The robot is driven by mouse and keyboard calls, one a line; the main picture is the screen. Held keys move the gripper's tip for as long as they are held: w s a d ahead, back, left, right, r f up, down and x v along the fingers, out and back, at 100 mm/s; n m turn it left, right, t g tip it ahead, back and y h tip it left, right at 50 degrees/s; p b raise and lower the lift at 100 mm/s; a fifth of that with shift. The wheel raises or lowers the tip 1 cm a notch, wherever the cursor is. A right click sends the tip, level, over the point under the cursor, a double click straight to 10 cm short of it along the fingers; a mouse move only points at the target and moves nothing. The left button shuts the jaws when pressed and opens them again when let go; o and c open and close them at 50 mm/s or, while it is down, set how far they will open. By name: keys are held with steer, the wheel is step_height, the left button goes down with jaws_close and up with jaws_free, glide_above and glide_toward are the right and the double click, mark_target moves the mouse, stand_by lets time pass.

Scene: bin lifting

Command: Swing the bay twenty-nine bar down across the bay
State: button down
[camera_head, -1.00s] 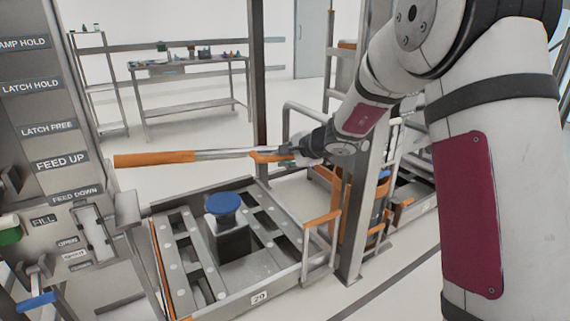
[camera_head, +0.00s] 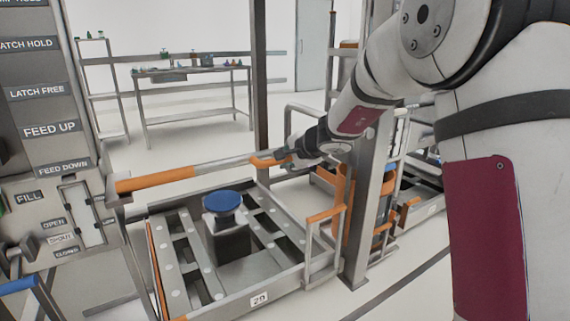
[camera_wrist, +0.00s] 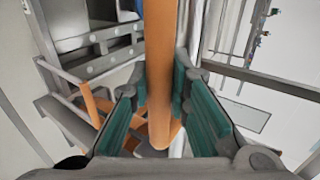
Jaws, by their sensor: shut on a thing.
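The bay twenty-nine bar (camera_head: 205,168) is a long grey bar with an orange far section, lying across above the bay in the head view. Its left end is slightly lower than its right and appears beside a grey bracket (camera_head: 118,186) on the panel; I cannot tell whether they touch. My gripper (camera_head: 284,158) is at the bar's right end. In the wrist view my gripper (camera_wrist: 160,85) has its green pads on either side of an orange part of the bar (camera_wrist: 160,45), shut on it. The bay frame (camera_head: 285,283) carries the number 29 plate (camera_head: 260,299).
A blue-topped pedestal (camera_head: 222,203) stands inside the bay below the bar. A steel post (camera_head: 362,215) and an orange-topped rail (camera_head: 325,215) stand right of the bay. A labelled control panel (camera_head: 50,150) is at left. A workbench (camera_head: 195,73) is behind.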

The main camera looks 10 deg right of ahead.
steer(key=shift+s+d+f, duration=0.1)
steer(key=shift+d+f, duration=0.1)
steer(key=shift+f, duration=0.4)
steer(key=c, duration=1.8)
jaws_free()
steer(key=shift+a+r, duration=0.1)
steer(key=shift+r, duration=0.1)
steer(key=shift+s+r, duration=0.15)
steer(key=shift+s, duration=0.05)
steer(key=v, duration=1.1)
steer(key=shift+s+r, duration=0.1)
steer(key=shift+r, duration=0.05)
